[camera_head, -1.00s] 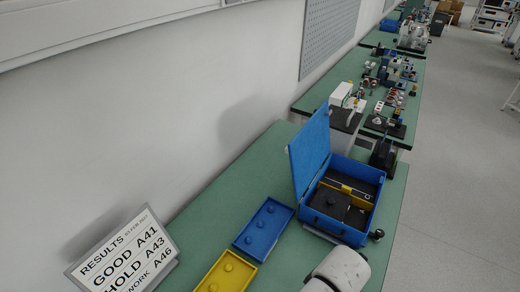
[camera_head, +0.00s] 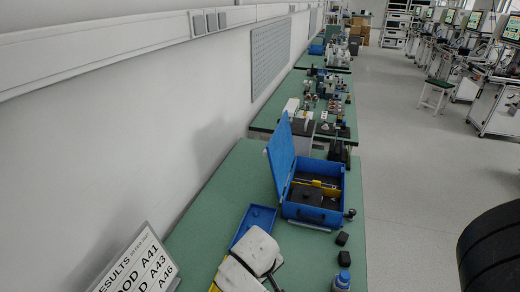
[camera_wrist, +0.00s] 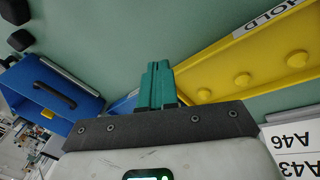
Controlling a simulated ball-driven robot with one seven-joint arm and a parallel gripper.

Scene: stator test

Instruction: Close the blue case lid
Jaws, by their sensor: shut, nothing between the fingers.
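The blue case (camera_head: 313,212) stands open on the green bench in the head view. Its blue lid (camera_head: 281,157) stands raised on the left side of the case, tilted slightly back. Inside the case are dark inserts and a yellow part. In the wrist view the case (camera_wrist: 62,112) shows at the left, with a black handle on its side. My gripper (camera_wrist: 158,84) has its green fingers together, empty, apart from the case. In the head view my white arm (camera_head: 248,262) is at the bottom, nearer than the case; the fingertips are not clear there.
A blue tray (camera_head: 252,224) lies left of the case, partly behind my arm. A yellow tray (camera_wrist: 245,72) shows in the wrist view. A results sign (camera_head: 138,264) stands at lower left. A blue-capped bottle (camera_head: 342,281) and small black blocks (camera_head: 342,238) sit at the bench's right.

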